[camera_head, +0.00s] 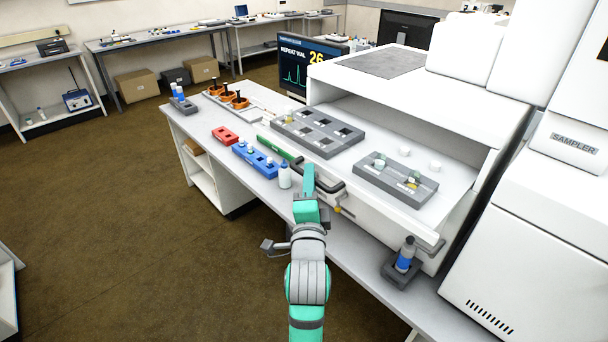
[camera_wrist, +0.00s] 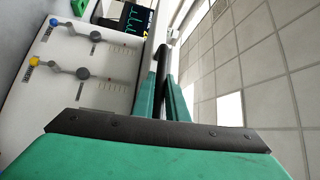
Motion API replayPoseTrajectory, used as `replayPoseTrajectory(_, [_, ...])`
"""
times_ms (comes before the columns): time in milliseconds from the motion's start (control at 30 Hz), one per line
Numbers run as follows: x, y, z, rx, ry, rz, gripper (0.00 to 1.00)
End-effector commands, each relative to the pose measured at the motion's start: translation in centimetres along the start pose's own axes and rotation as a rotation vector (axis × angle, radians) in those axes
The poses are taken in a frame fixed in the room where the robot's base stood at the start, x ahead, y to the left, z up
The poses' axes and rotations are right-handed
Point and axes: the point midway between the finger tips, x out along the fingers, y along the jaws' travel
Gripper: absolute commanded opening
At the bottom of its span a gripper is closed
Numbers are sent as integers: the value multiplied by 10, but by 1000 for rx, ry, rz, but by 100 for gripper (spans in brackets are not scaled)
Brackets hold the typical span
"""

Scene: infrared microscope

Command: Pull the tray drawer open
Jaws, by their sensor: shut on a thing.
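The tray drawer (camera_head: 378,211) is the white front under the hood of the large white instrument. A black bar handle (camera_head: 328,188) sticks out from its left part. In the wrist view the handle (camera_wrist: 161,62) runs down between the two green fingers. My gripper (camera_head: 308,180) is at this handle, and in the wrist view my gripper (camera_wrist: 163,95) is shut around the bar. My fingers cover part of the handle in the head view. How far out the drawer stands is hard to tell.
Grey trays (camera_head: 345,137) with vials lie on the white surface above the drawer. A white bottle (camera_head: 284,177), a blue rack (camera_head: 246,154) and a red rack (camera_head: 226,131) stand on the bench to the left. A blue-labelled bottle (camera_head: 405,259) stands at right. Floor at left is clear.

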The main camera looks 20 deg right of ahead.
Motion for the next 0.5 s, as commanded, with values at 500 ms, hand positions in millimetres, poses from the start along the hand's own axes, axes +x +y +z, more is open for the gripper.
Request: replayPoseTrajectory(500, [-1,0,-1,-1,4,0,31])
